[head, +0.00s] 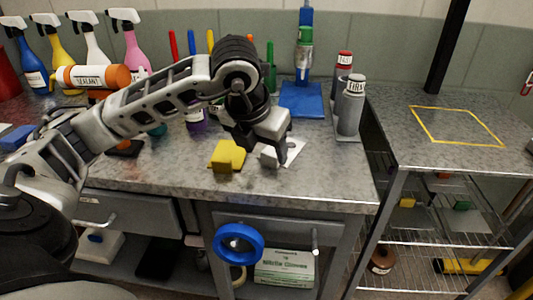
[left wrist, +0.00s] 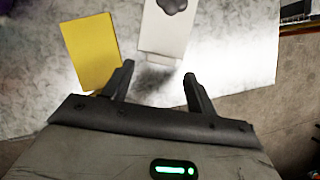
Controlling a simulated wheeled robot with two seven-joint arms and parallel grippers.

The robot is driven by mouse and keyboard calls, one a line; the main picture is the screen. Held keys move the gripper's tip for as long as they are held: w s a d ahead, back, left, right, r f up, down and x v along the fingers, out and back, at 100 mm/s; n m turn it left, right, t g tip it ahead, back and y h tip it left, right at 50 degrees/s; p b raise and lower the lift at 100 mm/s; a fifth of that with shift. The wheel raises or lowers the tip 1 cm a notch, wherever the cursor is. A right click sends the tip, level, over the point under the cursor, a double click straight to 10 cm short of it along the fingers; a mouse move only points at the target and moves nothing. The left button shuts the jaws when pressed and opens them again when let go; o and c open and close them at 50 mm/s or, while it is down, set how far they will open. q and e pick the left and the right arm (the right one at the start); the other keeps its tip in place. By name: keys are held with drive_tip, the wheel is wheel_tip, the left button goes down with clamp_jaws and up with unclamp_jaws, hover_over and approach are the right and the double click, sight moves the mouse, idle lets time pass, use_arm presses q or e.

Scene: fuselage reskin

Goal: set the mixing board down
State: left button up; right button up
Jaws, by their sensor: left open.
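The mixing board (head: 296,149) is a small white board on the grey speckled counter (head: 330,185), partly hidden by my left gripper in the head view. In the left wrist view the mixing board (left wrist: 163,32) bears a dark grey blob near the top edge, and a shadow falls at its near end. My left gripper (head: 276,157) is over the near side of the board. Its two fingers (left wrist: 159,72) are apart, with nothing between them, short of or over the board's near end; the exact height cannot be told. My right gripper is not in view.
A yellow block or pad (head: 227,156) lies just left of the board. Grey cans (head: 350,105) stand to the right, a blue tray (head: 302,99) behind. Spray bottles (head: 88,40) and a sealant cartridge (head: 88,77) are at the back left. The counter's front edge is close.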

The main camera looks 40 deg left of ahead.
use_arm(q)
drive_tip(key=v, duration=0.9)
drive_tip(key=shift+p, duration=0.35)
drive_tip(key=shift+r, duration=0.1)
